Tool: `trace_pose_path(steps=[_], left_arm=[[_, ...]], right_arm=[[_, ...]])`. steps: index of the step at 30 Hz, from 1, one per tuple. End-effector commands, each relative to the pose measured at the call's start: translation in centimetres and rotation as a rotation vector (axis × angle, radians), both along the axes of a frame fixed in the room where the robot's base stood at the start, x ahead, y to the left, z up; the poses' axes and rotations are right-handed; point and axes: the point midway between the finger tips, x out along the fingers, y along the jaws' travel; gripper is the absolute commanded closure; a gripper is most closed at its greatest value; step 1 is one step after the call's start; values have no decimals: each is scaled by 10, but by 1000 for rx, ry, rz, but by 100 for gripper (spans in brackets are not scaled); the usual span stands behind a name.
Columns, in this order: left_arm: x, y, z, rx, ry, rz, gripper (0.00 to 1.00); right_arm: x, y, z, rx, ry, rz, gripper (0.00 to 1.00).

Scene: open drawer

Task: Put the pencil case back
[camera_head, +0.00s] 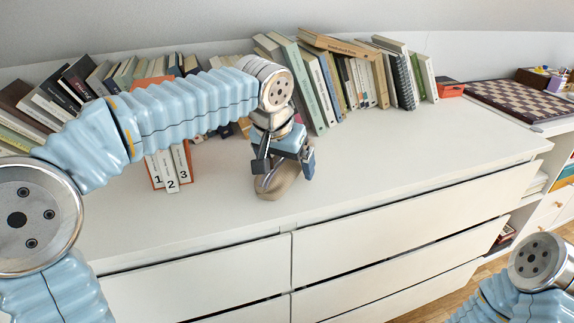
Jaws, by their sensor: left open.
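A beige, rounded pouch (274,187), which looks like the pencil case, is on the white dresser top (390,150) near its front edge, left of the middle. My left gripper (284,171) points down right over it. Its fingers are apart, one on each side of the pouch, and hide part of it. I cannot tell whether they touch it.
Rows of books stand and lean along the back wall, with several numbered white volumes (167,172) left of the gripper. A red box (450,88) and a chessboard (520,98) are at the right. The dresser top right of the gripper is clear.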

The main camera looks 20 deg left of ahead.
Motion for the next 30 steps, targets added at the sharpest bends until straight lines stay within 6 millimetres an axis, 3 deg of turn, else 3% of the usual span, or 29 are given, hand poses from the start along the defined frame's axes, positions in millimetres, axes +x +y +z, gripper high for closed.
trace_pose_path(steps=[4,17,25,30], left_arm=[[0,0,0,0,0,0,7],[0,0,1,0,-1,0,73],[0,0,5,0,-2,0,73],[0,-1,26,-3,-5,-1,73]], right_arm=[[0,0,0,0,0,0,100],[0,0,0,0,0,0,100],[0,0,1,0,0,0,100],[0,0,4,0,0,0,100]])
